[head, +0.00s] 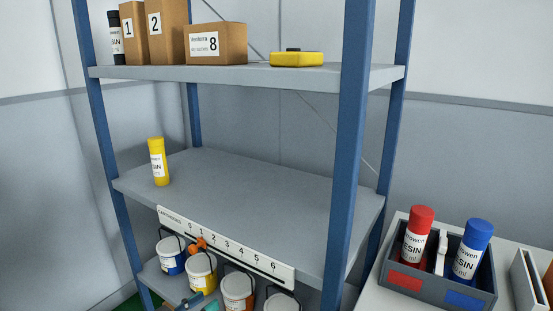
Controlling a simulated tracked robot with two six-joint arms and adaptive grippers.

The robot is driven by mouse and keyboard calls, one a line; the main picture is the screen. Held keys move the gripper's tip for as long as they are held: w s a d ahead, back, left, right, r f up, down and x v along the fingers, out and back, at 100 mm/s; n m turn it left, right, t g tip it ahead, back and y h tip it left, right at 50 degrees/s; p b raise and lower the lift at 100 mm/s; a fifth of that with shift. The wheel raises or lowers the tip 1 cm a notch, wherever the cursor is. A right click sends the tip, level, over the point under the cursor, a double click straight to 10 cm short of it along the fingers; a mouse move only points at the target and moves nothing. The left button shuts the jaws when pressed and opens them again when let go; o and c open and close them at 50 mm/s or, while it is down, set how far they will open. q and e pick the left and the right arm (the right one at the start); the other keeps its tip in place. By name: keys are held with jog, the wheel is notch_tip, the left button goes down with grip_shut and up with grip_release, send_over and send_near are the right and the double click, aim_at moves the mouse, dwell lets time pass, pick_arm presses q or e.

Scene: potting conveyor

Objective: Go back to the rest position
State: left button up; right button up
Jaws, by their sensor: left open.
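Of my left gripper (201,303), only what look like two teal fingertips show at the bottom edge, in front of the paint-type buckets on the low shelf. The tips are apart, so it is open, and I see nothing between them. The rest of it is cut off by the frame. My right gripper is not in view.
A yellow cartridge (158,162) stands on the blue rack's middle shelf (260,190), otherwise bare. An orange slider (197,244) sits near 1 on the numbered strip (275,268). A dark crate (431,285) at right holds red (416,234) and blue (471,250) cartridges.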

pick_arm(q)
jog(key=s+d+f+n+g+y, duration=0.2)
jog(key=s+d+f+n+g, duration=0.15)
jog(key=s+f, duration=0.65)
jog(key=s+d+f+n+g+y, duration=0.25)
jog(key=s+d+f+g, duration=0.35)
jog(key=f, duration=0.8)
jog(key=s+a+f+g+y, duration=0.1)
jog(key=s+g, duration=0.1)
jog(key=s, duration=0.5)
jog(key=s+a+f+g+y, duration=0.1)
jog(key=s+a+f+g, duration=0.1)
jog(key=s, duration=0.5)
notch_tip(320, 180, up, 12)
jog(key=p, duration=1.3)
jog(key=shift+w+r+n+t, duration=0.25)
jog(key=shift+w+n+t, duration=0.05)
jog(key=shift+t, duration=0.05)
